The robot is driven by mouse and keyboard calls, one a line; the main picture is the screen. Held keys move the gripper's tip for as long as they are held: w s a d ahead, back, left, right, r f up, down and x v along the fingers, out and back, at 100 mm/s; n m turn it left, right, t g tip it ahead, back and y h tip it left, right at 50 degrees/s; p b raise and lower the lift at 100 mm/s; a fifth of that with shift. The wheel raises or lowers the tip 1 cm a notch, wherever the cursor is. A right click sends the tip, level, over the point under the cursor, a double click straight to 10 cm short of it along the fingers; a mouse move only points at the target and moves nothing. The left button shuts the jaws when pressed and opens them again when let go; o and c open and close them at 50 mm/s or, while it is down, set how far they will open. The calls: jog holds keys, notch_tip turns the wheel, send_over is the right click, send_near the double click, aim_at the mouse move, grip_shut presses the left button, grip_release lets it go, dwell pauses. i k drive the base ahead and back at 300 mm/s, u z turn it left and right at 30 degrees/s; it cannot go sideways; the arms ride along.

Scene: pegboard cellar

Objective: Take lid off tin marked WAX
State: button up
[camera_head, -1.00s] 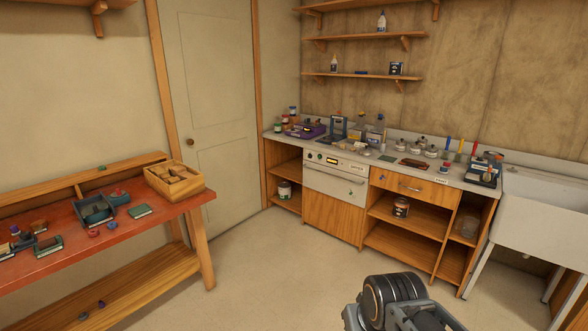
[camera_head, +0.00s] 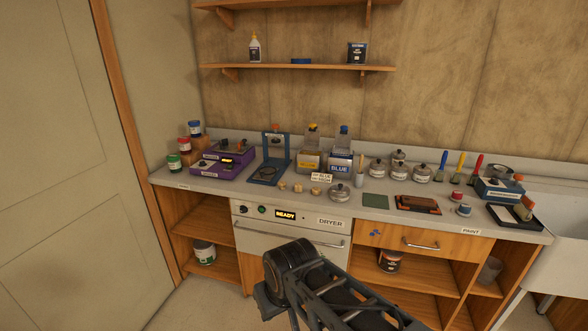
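Several small silver tins with knobbed lids stand on the counter (camera_head: 225,187). A group sits right of the blue bottle: a left tin (camera_head: 377,169), a back tin (camera_head: 398,158) and a right tin (camera_head: 420,174). Another silver tin (camera_head: 339,193) stands nearer the counter's front edge. Their lids look on. Their labels are too small to read, so I cannot tell which is marked WAX. Part of my dark arm shows at the bottom centre, in front of the dryer. My gripper's fingers are not visible.
A yellow bottle (camera_head: 311,155) and blue bottle (camera_head: 341,160) stand behind the front tin. The dryer (camera_head: 285,235) is below. A white sink (camera_head: 555,200) is at right.

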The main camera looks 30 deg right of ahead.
aim_at(339, 190)
jog(key=i, duration=2.2)
jog(key=z, duration=2.3)
